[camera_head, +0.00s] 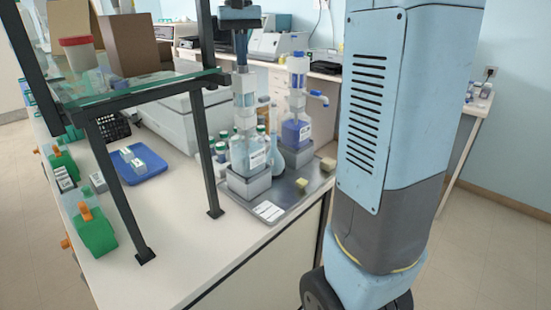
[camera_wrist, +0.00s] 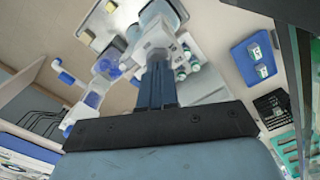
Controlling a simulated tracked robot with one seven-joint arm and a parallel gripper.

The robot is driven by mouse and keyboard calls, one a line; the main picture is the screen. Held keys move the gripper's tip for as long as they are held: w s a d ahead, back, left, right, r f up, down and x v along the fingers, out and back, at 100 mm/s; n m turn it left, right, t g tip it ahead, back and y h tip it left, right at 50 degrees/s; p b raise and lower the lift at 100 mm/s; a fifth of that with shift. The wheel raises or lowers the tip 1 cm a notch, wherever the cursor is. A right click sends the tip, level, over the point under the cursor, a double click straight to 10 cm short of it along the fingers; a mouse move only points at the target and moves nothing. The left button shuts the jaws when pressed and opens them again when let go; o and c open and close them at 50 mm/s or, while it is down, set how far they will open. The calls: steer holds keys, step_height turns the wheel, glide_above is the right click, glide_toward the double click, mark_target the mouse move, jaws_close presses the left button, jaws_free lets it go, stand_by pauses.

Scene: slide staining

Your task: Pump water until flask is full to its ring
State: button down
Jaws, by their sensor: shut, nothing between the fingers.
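My gripper (camera_head: 241,62) is shut and empty, pointing down directly over the near pump bottle's white pump head (camera_head: 244,88). The fingertips are at or just above its top; I cannot tell whether they touch. The near bottle (camera_head: 257,160) holds pale liquid, has a label and stands in a grey block holder (camera_head: 249,187). In the wrist view my gripper (camera_wrist: 157,65) points at this white pump (camera_wrist: 153,38). A second pump bottle (camera_head: 296,133), with blue liquid and a blue spout, stands behind right.
A metal tray (camera_head: 291,197) carries the bottles, small yellowish blocks (camera_head: 301,185) and a white card (camera_head: 268,211). Green-capped bottles (camera_head: 221,150) stand close behind. A dark-framed glass shelf (camera_head: 150,92) and a blue tray (camera_head: 140,163) are to the left. The bench front is clear.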

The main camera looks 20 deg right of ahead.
steer(key=shift+r, duration=1.15)
steer(key=shift+r, duration=0.15)
stand_by(0.4)
step_height(320, 180, up, 5)
steer(key=shift+f, duration=0.15)
stand_by(0.4)
stand_by(0.3)
